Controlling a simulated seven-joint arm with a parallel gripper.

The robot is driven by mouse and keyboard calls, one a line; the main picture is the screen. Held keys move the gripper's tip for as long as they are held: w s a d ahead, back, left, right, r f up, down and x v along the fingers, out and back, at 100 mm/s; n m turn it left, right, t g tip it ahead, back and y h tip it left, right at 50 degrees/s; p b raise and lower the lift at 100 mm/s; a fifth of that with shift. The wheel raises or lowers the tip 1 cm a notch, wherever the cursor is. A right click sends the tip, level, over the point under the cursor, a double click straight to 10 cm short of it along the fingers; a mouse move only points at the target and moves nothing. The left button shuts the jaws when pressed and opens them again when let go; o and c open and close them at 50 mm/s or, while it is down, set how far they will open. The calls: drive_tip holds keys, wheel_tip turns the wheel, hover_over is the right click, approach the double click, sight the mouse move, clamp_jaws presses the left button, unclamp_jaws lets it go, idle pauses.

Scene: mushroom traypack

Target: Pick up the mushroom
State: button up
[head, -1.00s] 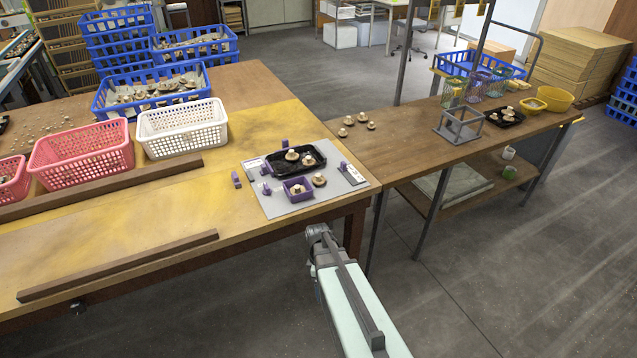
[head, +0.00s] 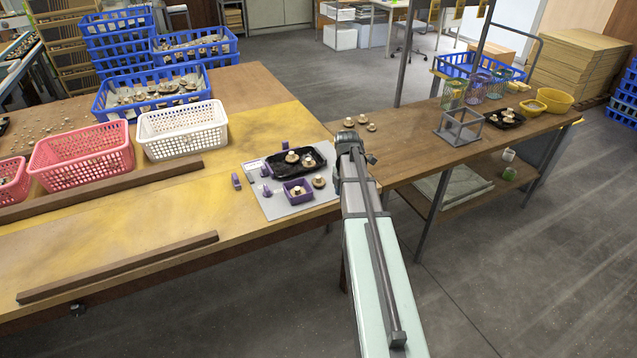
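Several brown-and-white mushrooms are in view, and I cannot tell which one the task means. Two mushrooms (head: 292,157) sit in a black tray (head: 276,172) on a grey mat (head: 270,207). More mushrooms (head: 298,190) lie in a small purple tray (head: 288,196) in front of it. A single mushroom (head: 319,181) rests on the mat to the right of the purple tray. My gripper end (head: 352,150) is just right of the mat, apart from these mushrooms in the picture. Its fingers do not show clearly, and the arm covers the mat's right part.
Loose mushrooms (head: 371,127) lie on the right table (head: 410,150) behind my arm's end. A white basket (head: 182,143) and a pink basket (head: 80,158) stand left of the mat. A wooden bar (head: 120,265) lies along the front. A grey frame (head: 458,127) stands at the right.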

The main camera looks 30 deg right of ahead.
sight(318, 177)
drive_tip(key=w+a+r+n, duration=0.3)
drive_tip(key=w+a+r, duration=0.1)
drive_tip(key=w+r, duration=0.85)
drive_tip(key=shift+t, duration=0.4)
drive_tip(key=shift+w+f, duration=0.15)
drive_tip(key=shift+f, duration=2.2)
drive_tip(key=shift+w+f, duration=0.2)
drive_tip(key=shift+f, duration=2.15)
drive_tip(key=shift+w+f, duration=0.15)
drive_tip(key=shift+f, duration=2.2)
drive_tip(key=shift+m, duration=0.3)
drive_tip(key=shift+c, duration=0.5)
drive_tip(key=c, duration=0.7)
drive_tip(key=shift+r, duration=0.1)
wheel_tip(318, 177, up, 10)
drive_tip(key=shift+f, duration=0.15)
